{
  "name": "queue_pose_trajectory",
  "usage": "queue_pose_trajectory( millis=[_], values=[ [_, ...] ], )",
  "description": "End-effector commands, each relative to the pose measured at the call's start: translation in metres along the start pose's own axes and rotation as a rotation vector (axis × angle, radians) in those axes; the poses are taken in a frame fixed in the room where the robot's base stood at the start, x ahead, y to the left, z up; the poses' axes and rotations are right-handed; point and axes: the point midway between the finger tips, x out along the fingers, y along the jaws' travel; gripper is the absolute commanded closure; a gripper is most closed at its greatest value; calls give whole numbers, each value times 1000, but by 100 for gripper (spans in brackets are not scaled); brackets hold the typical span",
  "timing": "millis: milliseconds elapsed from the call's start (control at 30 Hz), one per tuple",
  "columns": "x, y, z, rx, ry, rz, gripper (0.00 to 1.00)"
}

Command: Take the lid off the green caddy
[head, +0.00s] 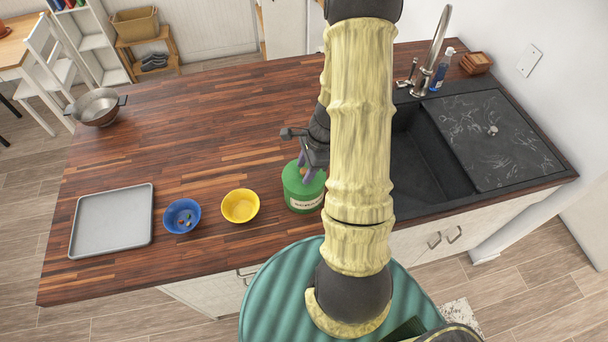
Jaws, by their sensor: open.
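The green caddy (303,203) stands on the wooden counter, left of my arm, with a pale label on its front. Its green lid (292,180) is on top. My gripper (306,173) is open, just above the lid with its purple-grey fingers pointing down at the lid's middle. A small brownish part, perhaps the lid's knob, shows between the fingers. Whether the fingers touch it I cannot tell. My arm hides the right edge of the caddy.
A yellow bowl (240,206), a blue bowl (183,217) with small pieces inside, and a grey tray (112,222) stand left of the caddy. A metal pot (97,107) is far left. The black sink (420,165) and tap (432,55) are right. The counter's middle is clear.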

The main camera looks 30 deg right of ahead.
Motion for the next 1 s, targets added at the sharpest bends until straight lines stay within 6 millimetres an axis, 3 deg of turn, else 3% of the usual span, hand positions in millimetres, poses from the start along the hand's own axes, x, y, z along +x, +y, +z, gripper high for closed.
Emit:
queue_pose_trajectory(
  millis=[300, 533, 1000],
  values=[
    [0, 0, 0, 0, 0, 0, 55],
    [0, 0, 0, 0, 0, 0, 99],
    [-5, -1, 1, -1, 1, -2, 100]
  ],
)
